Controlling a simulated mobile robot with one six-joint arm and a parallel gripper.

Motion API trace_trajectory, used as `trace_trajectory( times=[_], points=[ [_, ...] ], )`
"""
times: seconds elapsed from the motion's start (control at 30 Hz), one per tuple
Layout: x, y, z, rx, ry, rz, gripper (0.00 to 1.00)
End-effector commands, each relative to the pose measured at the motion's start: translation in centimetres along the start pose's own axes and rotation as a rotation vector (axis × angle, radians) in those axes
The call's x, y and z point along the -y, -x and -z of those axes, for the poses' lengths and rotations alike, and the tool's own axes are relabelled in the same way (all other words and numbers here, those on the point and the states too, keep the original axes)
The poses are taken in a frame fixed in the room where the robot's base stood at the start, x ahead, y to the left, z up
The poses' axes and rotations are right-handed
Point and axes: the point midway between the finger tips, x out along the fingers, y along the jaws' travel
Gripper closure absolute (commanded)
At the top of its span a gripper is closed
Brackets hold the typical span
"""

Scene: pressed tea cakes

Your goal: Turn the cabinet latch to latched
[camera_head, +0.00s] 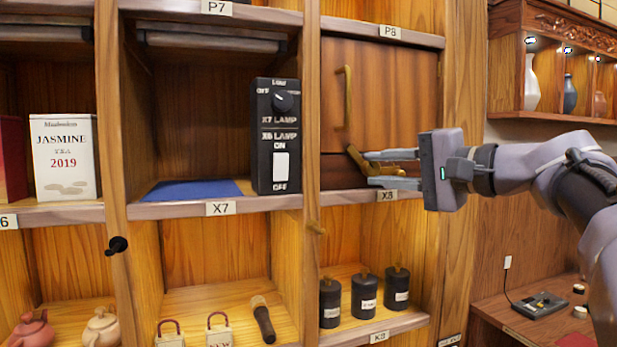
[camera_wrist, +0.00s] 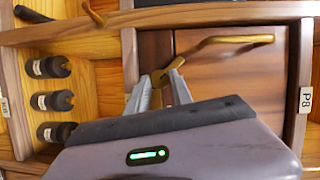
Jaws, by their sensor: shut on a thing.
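The cabinet latch (camera_head: 357,160) is a small brass piece low on the closed wooden cabinet door (camera_head: 385,105), below the tall brass door handle (camera_head: 347,97). Its visible arm slants from upper left to lower right. My gripper (camera_head: 372,168) reaches in from the right, with its two grey fingers shut on the latch. In the wrist view the latch (camera_wrist: 181,88) shows between and beyond the fingertips (camera_wrist: 160,88). The fingers hide part of it. The brass handle (camera_wrist: 235,40) also shows there, clear of my fingers.
A black lamp switch box (camera_head: 264,135) stands in the bay left of the cabinet. The wooden upright (camera_head: 310,130) separates them. Several black canisters (camera_head: 363,295) stand on the shelf below. A brass peg (camera_head: 316,228) sticks out under the cabinet's left side.

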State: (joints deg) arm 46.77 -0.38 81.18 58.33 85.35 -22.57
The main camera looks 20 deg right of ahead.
Motion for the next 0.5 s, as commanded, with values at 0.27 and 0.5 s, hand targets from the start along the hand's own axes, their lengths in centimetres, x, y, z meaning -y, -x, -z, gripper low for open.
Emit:
trace_trajectory(
  times=[0.27,0.5],
  points=[
    [-0.45,-0.02,-0.08,-0.001,-0.236,0.1,1.0],
    [-0.52,-0.06,-0.15,0.0,-0.432,0.181,1.0]
  ],
)
